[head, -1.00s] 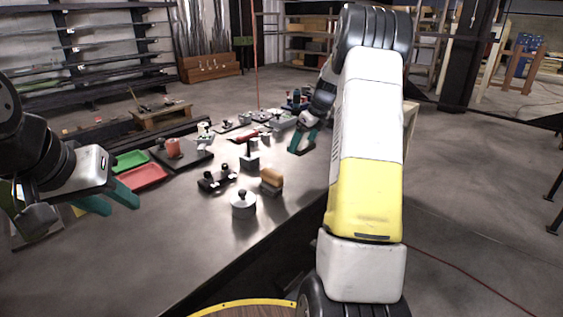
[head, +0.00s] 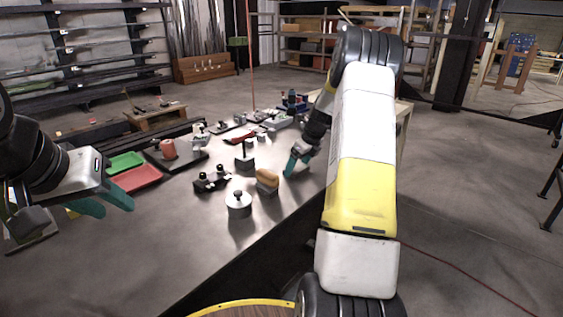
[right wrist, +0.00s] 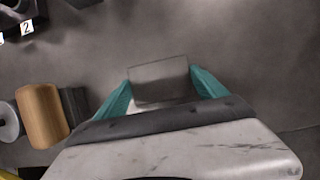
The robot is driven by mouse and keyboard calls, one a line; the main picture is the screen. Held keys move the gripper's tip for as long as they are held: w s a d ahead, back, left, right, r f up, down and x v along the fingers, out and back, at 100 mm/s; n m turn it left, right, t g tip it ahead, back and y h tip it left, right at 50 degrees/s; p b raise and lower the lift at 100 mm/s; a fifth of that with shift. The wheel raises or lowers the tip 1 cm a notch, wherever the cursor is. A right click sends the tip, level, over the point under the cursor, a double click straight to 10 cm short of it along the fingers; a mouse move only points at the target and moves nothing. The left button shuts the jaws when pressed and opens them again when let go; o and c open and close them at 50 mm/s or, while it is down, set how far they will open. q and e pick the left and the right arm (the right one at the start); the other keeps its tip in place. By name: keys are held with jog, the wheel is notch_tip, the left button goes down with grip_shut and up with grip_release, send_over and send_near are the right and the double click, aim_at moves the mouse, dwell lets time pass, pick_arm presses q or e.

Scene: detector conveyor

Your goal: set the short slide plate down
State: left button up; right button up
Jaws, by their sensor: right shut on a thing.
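The short slide plate (right wrist: 158,80) is a flat grey rectangle between the teal fingers of my right gripper (right wrist: 160,88) in the right wrist view. The gripper is shut on it. In the head view my right gripper (head: 293,165) points down over the right side of the table, right of the wooden-topped block. The plate cannot be made out there, and I cannot tell whether it touches the table. My left gripper (head: 105,203) is open and empty over the table's left side, near the red tray.
The wooden-topped block (head: 267,178) and a round lidded pot (head: 239,204) stand left of my right gripper. A black two-knob fixture (head: 212,181), a post block (head: 245,161), a green tray (head: 125,162) and a red tray (head: 137,179) lie further left. The table front (head: 190,255) is bare.

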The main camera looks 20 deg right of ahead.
jog(key=o, duration=2)
jog(key=shift+f, duration=0.1)
jog(key=v, duration=1.1)
jog(key=s+a+r+n, duration=0.5)
jog(key=a+r+n, duration=0.1)
jog(key=r, duration=0.2)
jog(key=s+a+r+n+t, duration=0.1)
jog(key=s+a+r+n, duration=0.4)
jog(key=s+a+n, duration=0.7)
jog(key=s+n, duration=0.4)
jog(key=s, duration=0.2)
jog(key=s+a+f+n+t, duration=0.1)
jog(key=s+a+n, duration=0.2)
jog(key=s+n, duration=0.5)
jog(key=shift+s+a+f+n, duration=0.2)
jog(key=shift+s+f+n, duration=0.1)
jog(key=shift+s, duration=0.7)
jog(key=shift+r, duration=0.1)
